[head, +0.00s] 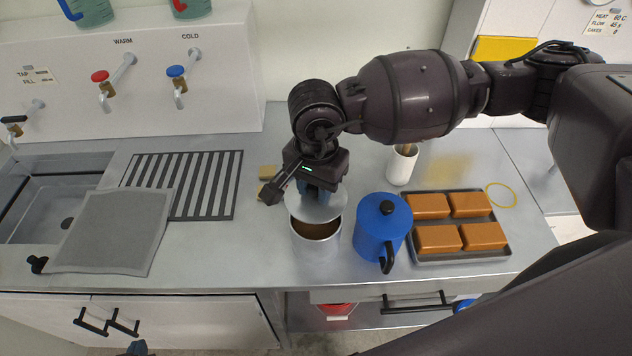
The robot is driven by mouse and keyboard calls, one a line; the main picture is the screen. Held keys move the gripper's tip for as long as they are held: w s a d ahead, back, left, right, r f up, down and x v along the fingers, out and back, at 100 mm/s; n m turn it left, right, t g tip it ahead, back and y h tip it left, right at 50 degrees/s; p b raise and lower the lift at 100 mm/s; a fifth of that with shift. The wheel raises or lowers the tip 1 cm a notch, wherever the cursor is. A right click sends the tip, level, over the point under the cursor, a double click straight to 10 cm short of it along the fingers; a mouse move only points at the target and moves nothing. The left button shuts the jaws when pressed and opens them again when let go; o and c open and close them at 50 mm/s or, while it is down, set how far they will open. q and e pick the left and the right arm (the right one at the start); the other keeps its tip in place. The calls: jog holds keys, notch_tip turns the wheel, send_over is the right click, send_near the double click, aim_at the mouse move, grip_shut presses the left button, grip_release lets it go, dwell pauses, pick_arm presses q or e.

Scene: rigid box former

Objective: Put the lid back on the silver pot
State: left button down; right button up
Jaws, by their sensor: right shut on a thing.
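The silver pot (316,250) stands on the steel counter, its front rim and a brown inside showing. The round silver lid (328,212) is above the back of the pot's mouth, apart from the front rim. I cannot tell whether its back edge touches the pot. My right gripper (318,190) is shut on the lid from above; its fingertips hide the lid's middle and any knob. Only a small tip of my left gripper (138,348) shows at the bottom edge, away from the pot, and its jaws cannot be read.
A blue pot (383,228) with a black knob stands close to the right of the silver pot. A tray (462,257) of orange-brown blocks and a white cup (402,165) are further right. A striped drain grid (185,180), grey cloth (112,230) and sink (50,195) lie left.

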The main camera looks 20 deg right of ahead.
aim_at(316, 197)
jog(key=shift+f+b, duration=0.4)
jog(key=shift+f, duration=1.55)
notch_tip(316, 197, down, 2)
jog(key=shift+f+b, duration=0.15)
jog(key=shift+b, duration=1.05)
jog(key=shift+b, duration=0.3)
jog(key=shift+b, duration=0.35)
